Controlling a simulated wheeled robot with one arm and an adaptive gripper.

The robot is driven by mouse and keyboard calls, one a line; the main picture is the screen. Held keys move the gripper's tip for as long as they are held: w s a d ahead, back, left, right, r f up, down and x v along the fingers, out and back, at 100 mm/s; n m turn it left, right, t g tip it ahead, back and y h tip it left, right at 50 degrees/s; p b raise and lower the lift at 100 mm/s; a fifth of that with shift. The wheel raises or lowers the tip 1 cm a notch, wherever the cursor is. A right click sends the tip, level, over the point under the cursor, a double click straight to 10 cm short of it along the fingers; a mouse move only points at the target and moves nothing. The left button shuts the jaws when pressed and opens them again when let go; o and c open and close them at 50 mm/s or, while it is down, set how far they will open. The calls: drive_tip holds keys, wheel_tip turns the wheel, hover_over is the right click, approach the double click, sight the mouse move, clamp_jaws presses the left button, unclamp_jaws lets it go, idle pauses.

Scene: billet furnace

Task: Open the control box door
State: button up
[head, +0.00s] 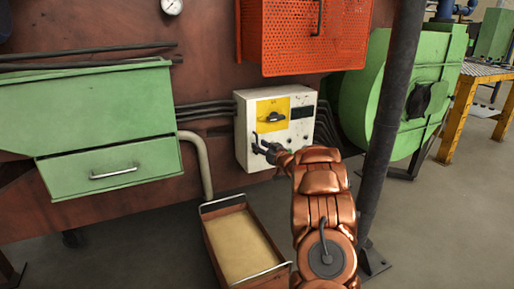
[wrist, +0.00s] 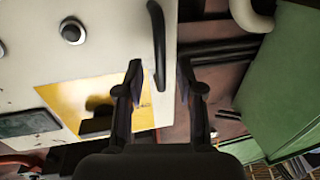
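The control box (head: 244,140) is a white box on the rusty furnace wall, with a yellow panel (head: 285,104) holding a dark switch on its front. Its door looks shut. A dark bar handle (head: 255,142) sits at the left edge of the front; the handle (wrist: 157,40) also shows in the wrist view. My gripper (head: 264,145) is at the box front by the handle. In the wrist view my gripper (wrist: 162,82) is open, with one finger each side of the handle's lower end. Whether the fingers touch it I cannot tell.
A green cabinet (head: 108,130) with a drawer is at left. A red perforated guard (head: 308,40) hangs above the box. A dark post (head: 391,105) and green blower housing (head: 365,85) stand at right. A sand-filled tray (head: 212,250) lies below.

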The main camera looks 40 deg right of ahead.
drive_tip(key=shift+w+d+b, duration=0.15)
drive_tip(key=shift+w+b, duration=0.15)
drive_tip(key=shift+w, duration=1)
clamp_jaws()
